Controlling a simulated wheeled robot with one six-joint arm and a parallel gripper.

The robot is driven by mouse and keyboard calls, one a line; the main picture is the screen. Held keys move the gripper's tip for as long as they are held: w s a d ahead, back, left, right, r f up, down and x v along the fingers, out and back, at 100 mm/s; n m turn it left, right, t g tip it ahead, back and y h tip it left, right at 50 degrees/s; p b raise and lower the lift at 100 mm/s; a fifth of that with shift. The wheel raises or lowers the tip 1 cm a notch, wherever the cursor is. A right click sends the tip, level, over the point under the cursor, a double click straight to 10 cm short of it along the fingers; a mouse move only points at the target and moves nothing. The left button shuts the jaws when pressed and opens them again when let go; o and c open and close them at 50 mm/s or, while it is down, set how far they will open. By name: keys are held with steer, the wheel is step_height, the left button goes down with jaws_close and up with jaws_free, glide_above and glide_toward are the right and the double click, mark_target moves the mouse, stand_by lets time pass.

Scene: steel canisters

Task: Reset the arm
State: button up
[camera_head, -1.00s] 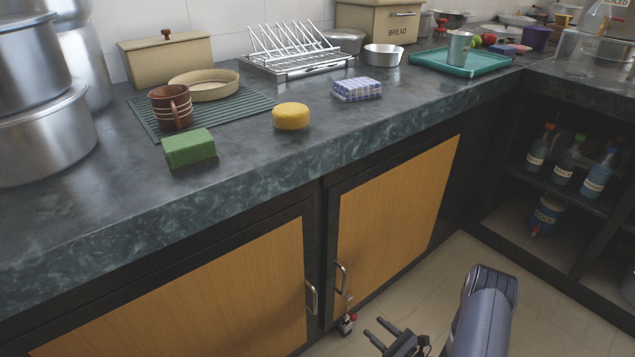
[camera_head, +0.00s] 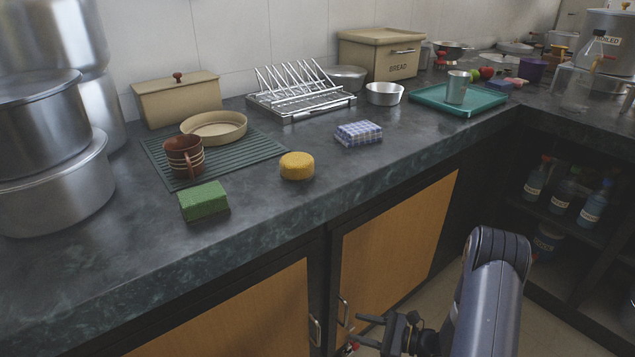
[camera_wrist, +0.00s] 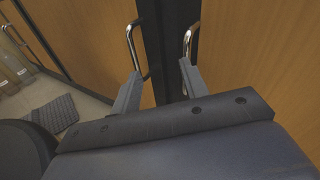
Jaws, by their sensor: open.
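My gripper (camera_head: 362,331) is low in front of the wooden cabinet doors, below the counter edge. In the wrist view my gripper (camera_wrist: 158,82) shows two fingers spread apart with nothing between them. Two metal door handles stand near the fingers, a left one (camera_wrist: 133,46) and a right one (camera_wrist: 191,40) in the wrist view. I cannot tell whether either finger touches a handle. Both cabinet doors look shut.
The dark counter (camera_head: 262,228) above holds a green sponge (camera_head: 204,201), a yellow sponge (camera_head: 297,166), a brown cup (camera_head: 183,157), a teal tray (camera_head: 425,97) and steel canisters (camera_head: 45,185). An open shelf with bottles (camera_head: 560,197) is at the right.

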steer(key=s+a+r+n+g+h+p, duration=0.1)
steer(key=s+r+n+g+h+p, duration=0.1)
steer(key=r, duration=0.8)
steer(key=s+a+r+n+g+h+p, duration=0.2)
steer(key=s+r+n+p, duration=0.4)
steer(key=r, duration=0.5)
steer(key=s+a+r+n+g+h+p, duration=0.2)
steer(key=s+r+n+g+h+p, duration=0.2)
steer(key=s+r+p, duration=0.3)
step_height(320, 180, up, 4)
steer(key=shift+s+f+g, duration=0.15)
steer(key=shift+s+g, duration=0.1)
steer(key=shift+g, duration=0.25)
steer(key=shift+s+n, duration=0.1)
steer(key=shift+n, duration=0.2)
